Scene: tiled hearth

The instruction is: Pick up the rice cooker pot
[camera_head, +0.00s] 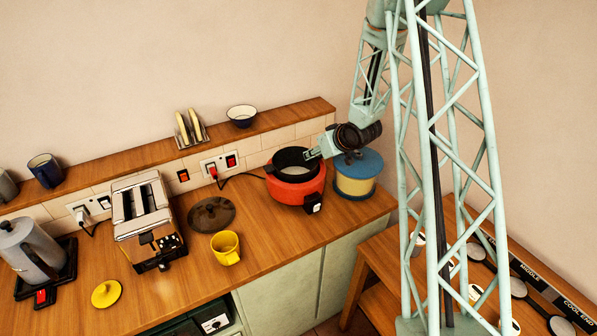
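The rice cooker pot (284,158) is a dark round pot with a pale inside, sitting in the red rice cooker (290,193) on the wooden counter. Its rim shows above the red body; I cannot tell whether it is fully seated. My gripper (309,154) reaches in from the right, with its tips at the pot's right rim. The fingers are too small here to tell whether they are shut on the rim. A dark round lid (211,214) lies on the counter left of the cooker.
A blue and cream canister (355,180) stands close right of the cooker, under my wrist. A yellow mug (225,248), a toaster (142,207) and a kettle (30,250) stand to the left. A bowl (242,116) and toast rack (189,129) are on the ledge behind.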

